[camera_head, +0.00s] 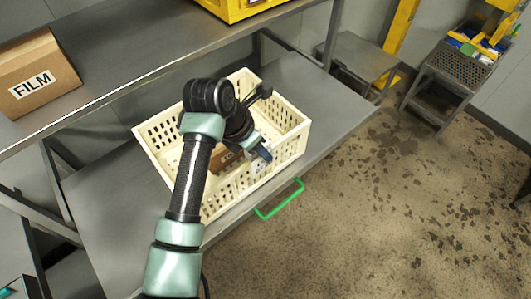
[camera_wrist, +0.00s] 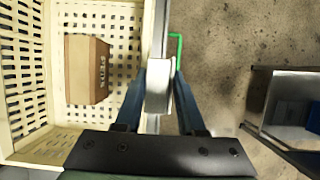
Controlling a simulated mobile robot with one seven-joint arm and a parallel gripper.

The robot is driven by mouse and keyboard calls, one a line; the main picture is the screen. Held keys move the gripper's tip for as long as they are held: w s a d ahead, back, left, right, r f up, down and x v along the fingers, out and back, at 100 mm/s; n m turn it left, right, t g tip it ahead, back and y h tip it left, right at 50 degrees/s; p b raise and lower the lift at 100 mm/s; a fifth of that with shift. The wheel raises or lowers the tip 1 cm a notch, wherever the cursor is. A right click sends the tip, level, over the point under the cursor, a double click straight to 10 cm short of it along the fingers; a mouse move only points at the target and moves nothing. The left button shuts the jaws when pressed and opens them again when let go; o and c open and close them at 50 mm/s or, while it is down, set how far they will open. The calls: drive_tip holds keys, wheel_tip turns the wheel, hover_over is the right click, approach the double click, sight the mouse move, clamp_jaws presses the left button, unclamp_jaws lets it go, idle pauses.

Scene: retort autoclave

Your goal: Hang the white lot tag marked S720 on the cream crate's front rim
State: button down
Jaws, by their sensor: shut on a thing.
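The cream crate (camera_head: 294,133) stands on a grey shelf, and its slotted wall and rim fill the left of the wrist view (camera_wrist: 148,50). My gripper (camera_wrist: 160,88) has its blue fingers shut on the white tag (camera_wrist: 158,93), right at the crate's front rim. In the head view my gripper (camera_head: 264,153) is over the front side of the crate, with a small white patch of the tag (camera_head: 260,168) below the fingers. The S720 marking is not readable. I cannot tell whether the tag is hooked over the rim or only beside it.
A brown carton (camera_wrist: 86,68) lies inside the crate. A green handle (camera_head: 280,200) sticks out from the grey shelf's (camera_head: 310,90) front edge. A FILM carton (camera_head: 38,75) and a yellow crate (camera_head: 235,8) are on the upper shelf.

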drive_tip(key=shift+w+a+f+b, duration=0.85)
drive_tip(key=shift+w+b, duration=0.2)
drive_tip(key=shift+b, duration=0.15)
drive_tip(key=shift+d+f, duration=0.1)
drive_tip(key=shift+f, duration=0.25)
drive_tip(key=shift+f+b, duration=1.1)
drive_tip(key=shift+f, duration=0.55)
idle(0.4)
drive_tip(key=shift+c, duration=2.1)
unclamp_jaws()
drive_tip(key=shift+r, duration=0.15)
drive_tip(key=b+v, duration=0.2)
drive_tip(key=v, duration=1)
drive_tip(key=shift+r+b, duration=0.4)
